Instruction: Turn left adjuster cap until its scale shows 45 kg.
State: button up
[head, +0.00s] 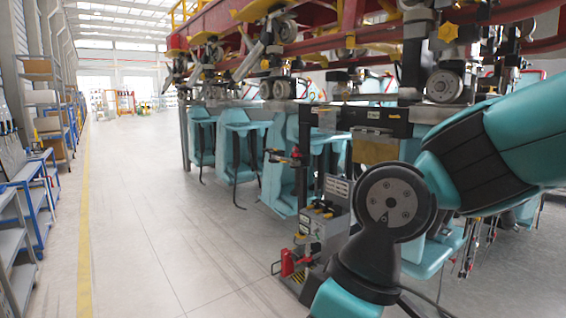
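The left adjuster cap and its kg scale cannot be picked out in the head view; they are hidden, out of frame or too small to tell. The teal coaster train hangs under the red track. One of its teal seats (247,145) shows near the middle, left of my arm. My arm's teal and black links fill the right side and run out of the picture at the bottom. They hide part of the train behind them. My gripper is not in the picture, so what it does or holds cannot be seen.
A narrow stand (322,232) with a small red part (291,262) at its foot stands on the floor just left of my arm. Blue-framed shelves (38,205) line the left side. The grey floor (150,240) between them is clear, with a yellow line (84,220) along it.

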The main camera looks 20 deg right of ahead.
aim_at(448, 31)
jog(key=z, duration=0.05)
jog(key=i, duration=1.1)
jog(key=z, duration=1.3)
